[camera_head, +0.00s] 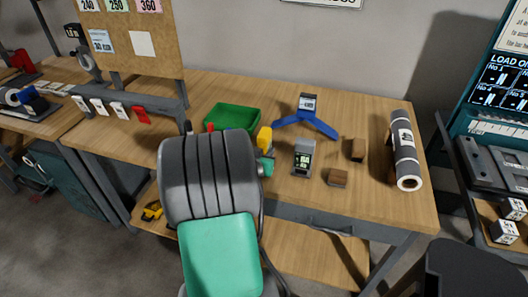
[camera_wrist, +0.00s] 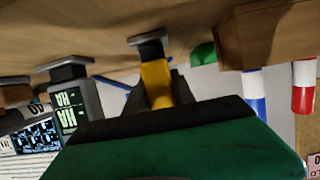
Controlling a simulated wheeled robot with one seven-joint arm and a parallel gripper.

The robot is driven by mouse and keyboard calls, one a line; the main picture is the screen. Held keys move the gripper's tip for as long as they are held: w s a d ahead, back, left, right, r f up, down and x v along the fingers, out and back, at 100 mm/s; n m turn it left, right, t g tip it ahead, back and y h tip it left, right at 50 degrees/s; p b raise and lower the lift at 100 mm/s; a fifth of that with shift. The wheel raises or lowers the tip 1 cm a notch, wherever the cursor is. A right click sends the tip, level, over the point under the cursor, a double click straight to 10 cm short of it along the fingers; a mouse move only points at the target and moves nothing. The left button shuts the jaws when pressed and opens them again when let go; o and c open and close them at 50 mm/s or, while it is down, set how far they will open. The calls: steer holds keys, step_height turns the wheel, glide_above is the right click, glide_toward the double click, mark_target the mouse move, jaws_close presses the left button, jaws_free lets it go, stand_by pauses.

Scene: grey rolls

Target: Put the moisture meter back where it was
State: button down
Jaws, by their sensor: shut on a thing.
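A yellow tool, apparently the moisture meter (camera_head: 265,137), is at the right side of my arm over the workbench. In the wrist view the yellow body (camera_wrist: 156,82) with its dark grey end stands between the fingers of my gripper (camera_wrist: 158,98), which is shut on it. My arm hides most of the gripper in the head view. I cannot tell whether the yellow tool touches the bench. A grey device with a lit display (camera_head: 304,158) stands upright to its right, apart from it, and also shows in the wrist view (camera_wrist: 72,105).
A green bin (camera_head: 232,116) lies behind my arm. A blue three-legged stand (camera_head: 306,124) bears a small card-like piece. Wooden blocks (camera_head: 338,177) and (camera_head: 355,150) and a grey roll (camera_head: 403,150) occupy the right. Bare bench lies along the front right edge.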

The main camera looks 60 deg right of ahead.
steer(key=shift+f, duration=0.1)
steer(key=c, duration=1.1)
jaws_free()
steer(key=shift+o, duration=0.2)
